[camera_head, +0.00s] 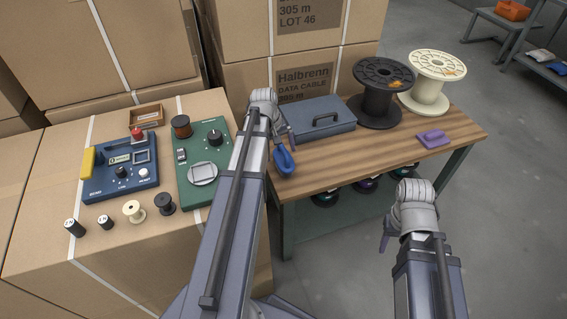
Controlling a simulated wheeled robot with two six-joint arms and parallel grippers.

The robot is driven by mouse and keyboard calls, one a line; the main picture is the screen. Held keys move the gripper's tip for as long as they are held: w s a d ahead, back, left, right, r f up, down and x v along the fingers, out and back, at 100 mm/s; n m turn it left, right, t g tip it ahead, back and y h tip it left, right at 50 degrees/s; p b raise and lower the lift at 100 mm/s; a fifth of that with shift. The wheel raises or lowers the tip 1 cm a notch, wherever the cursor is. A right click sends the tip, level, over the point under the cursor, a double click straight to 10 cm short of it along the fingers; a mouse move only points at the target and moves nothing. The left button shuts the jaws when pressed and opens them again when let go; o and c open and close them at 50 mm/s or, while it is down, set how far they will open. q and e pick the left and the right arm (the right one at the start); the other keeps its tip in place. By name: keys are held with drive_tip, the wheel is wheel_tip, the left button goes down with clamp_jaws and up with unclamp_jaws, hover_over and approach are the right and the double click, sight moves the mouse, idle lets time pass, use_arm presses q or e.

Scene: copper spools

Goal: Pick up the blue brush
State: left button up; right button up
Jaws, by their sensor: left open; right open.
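The blue brush (284,160) lies near the left end of the wooden tabletop, close to its front edge. My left gripper (286,136) is open and sits just above and behind the blue brush in the picture, its fingers pointing down toward it. The fingers overlap the brush's upper end in this view, and I cannot tell whether they touch it. A purple brush (434,139) lies on the right part of the tabletop. My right gripper (385,241) is open and empty, in front of the table, with its fingers pointing down.
A closed grey-blue toolbox (312,119) stands right of the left gripper. A black spool (380,92) and a cream spool (430,82) stand behind. Left, a cardboard box (105,245) carries two devices and small spools. The tabletop's front middle (365,150) is clear.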

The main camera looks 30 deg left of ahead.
sight(283, 159)
use_arm(q)
drive_tip(key=f+b, duration=0.2)
drive_tip(key=f, duration=0.1)
drive_tip(key=w+d+f+b, duration=0.1)
drive_tip(key=shift+f+b, duration=0.2)
drive_tip(key=shift+b, duration=0.15)
drive_tip(key=shift+r, duration=0.1)
drive_tip(key=c, duration=1.5)
drive_tip(key=shift+r, duration=0.1)
wheel_tip(283, 159, up, 10)
drive_tip(key=p, duration=1)
